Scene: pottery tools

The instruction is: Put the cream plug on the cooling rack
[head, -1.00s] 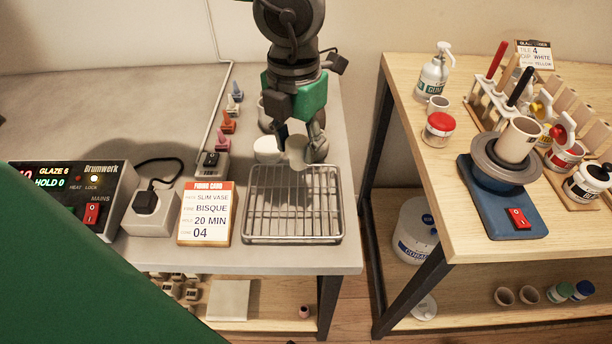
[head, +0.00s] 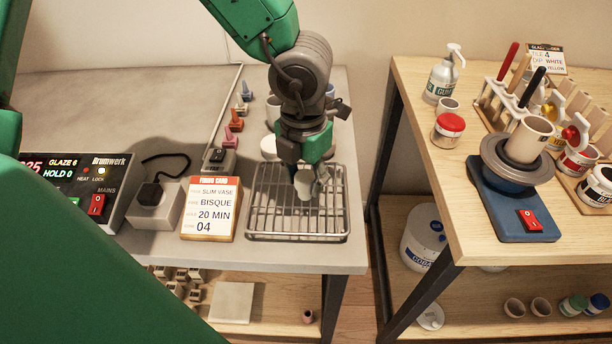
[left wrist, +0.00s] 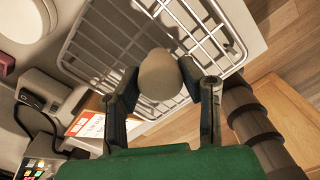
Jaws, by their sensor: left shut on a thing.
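The cream plug (head: 304,188) is a small pale rounded piece. My left gripper (head: 308,175) is shut on it, over the back middle of the cooling rack. The cooling rack (head: 297,237) is a silver wire grid on the grey bench. In the left wrist view, the plug (left wrist: 160,74) sits between the two fingertips (left wrist: 159,80), in front of the rack's wires (left wrist: 110,45). I cannot tell whether the plug touches the wires. The fingers partly hide it in the head view. My right gripper is not in view.
A white round piece (head: 268,147) stands just behind the rack. The firing card (head: 211,208) and a grey socket box (head: 155,207) are left of the rack. The bench's edge is close on the rack's right; a wooden table (head: 455,215) stands beyond a gap.

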